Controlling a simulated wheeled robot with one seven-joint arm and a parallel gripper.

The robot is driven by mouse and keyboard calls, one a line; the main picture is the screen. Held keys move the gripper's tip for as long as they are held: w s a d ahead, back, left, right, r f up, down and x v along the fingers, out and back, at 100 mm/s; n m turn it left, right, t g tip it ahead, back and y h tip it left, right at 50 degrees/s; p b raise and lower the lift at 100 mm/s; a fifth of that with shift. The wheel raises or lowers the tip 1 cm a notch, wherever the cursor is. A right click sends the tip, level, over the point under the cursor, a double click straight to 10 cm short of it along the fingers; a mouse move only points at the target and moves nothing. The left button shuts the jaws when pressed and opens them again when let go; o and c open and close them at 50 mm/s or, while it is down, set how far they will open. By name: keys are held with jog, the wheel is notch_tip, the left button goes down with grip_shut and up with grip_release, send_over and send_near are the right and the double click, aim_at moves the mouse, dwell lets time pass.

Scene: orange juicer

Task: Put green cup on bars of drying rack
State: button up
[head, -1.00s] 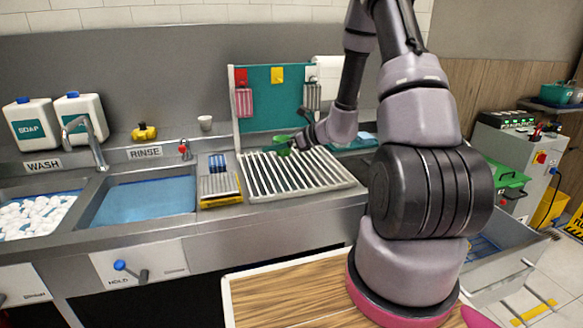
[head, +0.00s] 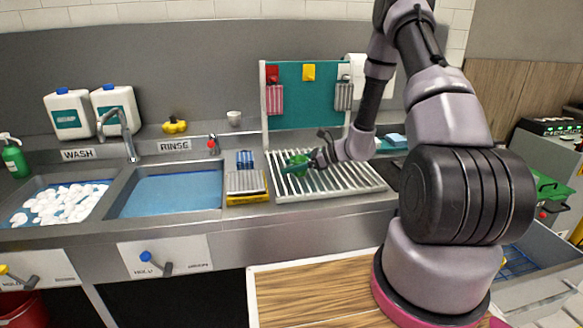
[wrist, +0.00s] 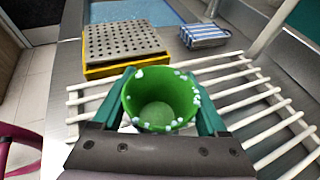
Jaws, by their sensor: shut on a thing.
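The green cup (wrist: 158,105) is between the two green fingers of my gripper (wrist: 160,125) in the wrist view, with white suds spots on its rim. Its open mouth faces the wrist camera. In the head view my gripper (head: 314,160) is shut on the cup (head: 297,165), over the left part of the drying rack (head: 345,179). White bars of the rack (wrist: 255,103) show around and beyond the cup in the wrist view. I cannot tell whether the cup touches the bars.
A yellow-edged perforated tray (wrist: 125,45) and a blue striped cloth (wrist: 205,35) lie beside the rack. The rinse sink (head: 168,190) is to the left. A teal board (head: 307,98) with hanging cloths stands behind the rack. The rack's right bars are clear.

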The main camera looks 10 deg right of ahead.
jog(key=shift+f, duration=0.2)
jog(key=shift+f, duration=0.2)
jog(key=o, duration=1.3)
jog(key=shift+c, duration=0.2)
jog(key=shift+r, duration=0.1)
